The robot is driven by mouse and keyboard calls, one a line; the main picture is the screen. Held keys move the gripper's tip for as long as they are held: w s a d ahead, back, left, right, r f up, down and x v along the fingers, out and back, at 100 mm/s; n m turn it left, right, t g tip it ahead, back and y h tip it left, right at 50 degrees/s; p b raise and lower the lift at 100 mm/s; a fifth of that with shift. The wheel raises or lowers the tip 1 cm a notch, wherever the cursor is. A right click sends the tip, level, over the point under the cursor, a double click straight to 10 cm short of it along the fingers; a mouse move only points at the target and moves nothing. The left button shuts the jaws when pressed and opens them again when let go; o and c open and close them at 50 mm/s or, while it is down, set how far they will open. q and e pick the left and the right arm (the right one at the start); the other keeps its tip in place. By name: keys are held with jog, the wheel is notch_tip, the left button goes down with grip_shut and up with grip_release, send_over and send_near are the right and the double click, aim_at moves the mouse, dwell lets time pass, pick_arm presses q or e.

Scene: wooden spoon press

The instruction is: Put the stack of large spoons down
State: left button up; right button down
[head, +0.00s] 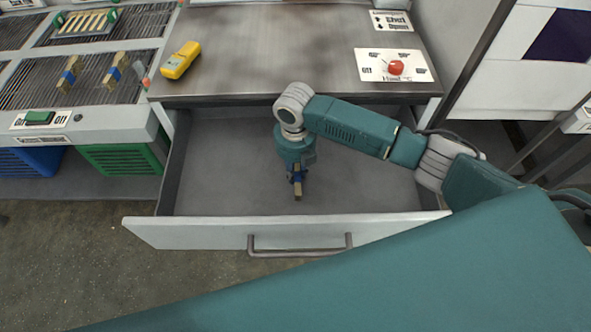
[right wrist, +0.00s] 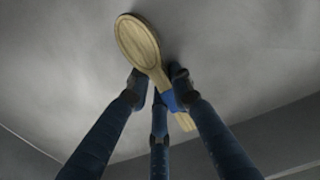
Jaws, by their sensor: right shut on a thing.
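My right gripper (head: 296,172) is inside the open drawer (head: 220,175), pointing down. It is shut on the stack of large spoons (head: 298,192). In the right wrist view the stack (right wrist: 139,43) is light wood with a round bowl end at the top and a blue band around the handle. The fingers of the right gripper (right wrist: 158,88) close around it near the band. The stack is very near the grey drawer floor; I cannot tell whether it touches. My left gripper is not in view.
The drawer front (head: 180,234) with its handle (head: 300,251) is pulled out. The rest of its floor looks clear. Above are a steel worktop (head: 270,50), a yellow handheld device (head: 180,60) and a red knob (head: 396,67). Banded wooden pieces (head: 115,70) lie on the conveyor at left.

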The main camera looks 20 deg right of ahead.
jog(key=c, duration=1.5)
grip_release()
jog(key=shift+c, duration=0.2)
notch_tip(320, 180, up, 12)
jog(key=shift+r, duration=0.2)
